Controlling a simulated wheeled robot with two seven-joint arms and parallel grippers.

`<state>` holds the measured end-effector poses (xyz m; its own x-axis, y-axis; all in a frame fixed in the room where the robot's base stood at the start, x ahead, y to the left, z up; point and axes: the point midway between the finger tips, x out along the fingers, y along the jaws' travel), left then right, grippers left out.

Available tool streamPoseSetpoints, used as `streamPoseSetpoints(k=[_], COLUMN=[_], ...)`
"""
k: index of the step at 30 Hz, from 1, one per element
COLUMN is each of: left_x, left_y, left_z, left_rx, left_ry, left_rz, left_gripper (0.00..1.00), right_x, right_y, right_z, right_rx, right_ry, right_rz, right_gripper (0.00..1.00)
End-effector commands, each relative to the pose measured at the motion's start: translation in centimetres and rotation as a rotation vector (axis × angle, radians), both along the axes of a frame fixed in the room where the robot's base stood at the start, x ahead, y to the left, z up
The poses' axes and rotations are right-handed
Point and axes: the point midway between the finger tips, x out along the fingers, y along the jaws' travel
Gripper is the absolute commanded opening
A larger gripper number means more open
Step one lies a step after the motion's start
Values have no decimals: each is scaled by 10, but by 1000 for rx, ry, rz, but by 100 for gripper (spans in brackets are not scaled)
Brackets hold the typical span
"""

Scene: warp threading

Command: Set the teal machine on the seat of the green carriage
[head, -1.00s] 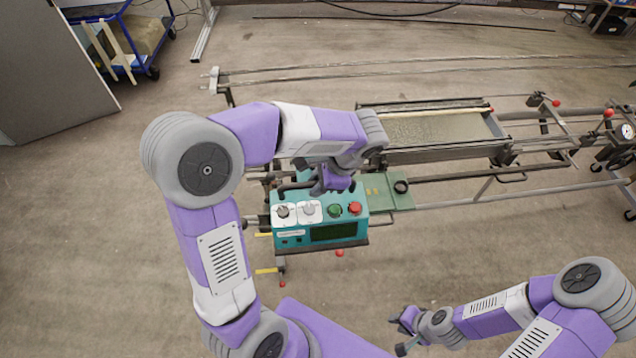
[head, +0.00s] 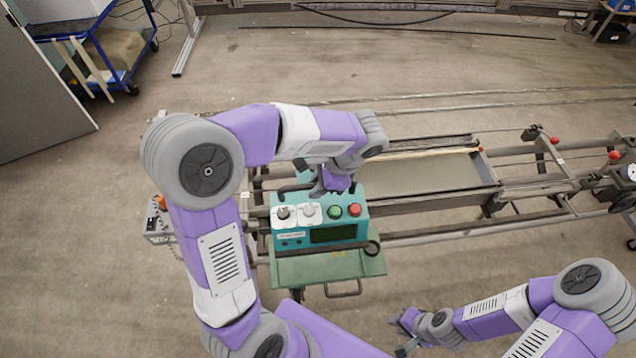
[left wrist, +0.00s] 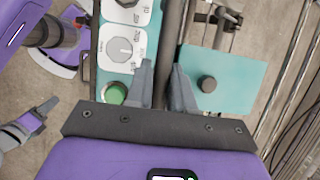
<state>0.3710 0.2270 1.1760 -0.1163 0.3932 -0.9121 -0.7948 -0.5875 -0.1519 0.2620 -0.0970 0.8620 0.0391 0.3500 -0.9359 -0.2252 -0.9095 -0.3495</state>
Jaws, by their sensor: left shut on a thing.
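The teal machine (head: 318,222) has white dials, a green and a red button and a dark screen. My left gripper (head: 322,188) is shut on its dark top handle; the left wrist view shows the handle bar (left wrist: 172,50) between the fingers (left wrist: 162,78). The green carriage (head: 328,270) shows below the machine in the head view, with its flat green front and a dark handle. The machine hides most of the seat, and I cannot tell whether they touch. My right gripper (head: 402,332) is empty and open at the lower right.
Metal rails (head: 430,235) run right from the carriage. A long framed trough (head: 420,175) lies behind them. A grey box with an orange knob (head: 157,222) is at the left. A blue cart (head: 90,45) stands far left.

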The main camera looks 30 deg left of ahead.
Motion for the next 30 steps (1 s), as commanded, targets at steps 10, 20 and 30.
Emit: streamPoseSetpoints(k=[10, 20, 30], left_x=[0, 0, 0], left_y=[0, 0, 0], left_z=[-18, -45, -73], left_rx=[1, 1, 1], left_ry=[-3, -1, -2], left_rz=[0, -1, -2], left_gripper=[0, 0, 0], right_x=[0, 0, 0], right_y=[0, 0, 0], right_z=[-18, -41, -61], right_rx=[0, 0, 0], right_ry=[0, 0, 0], right_rz=[0, 0, 0], right_gripper=[30, 30, 30])
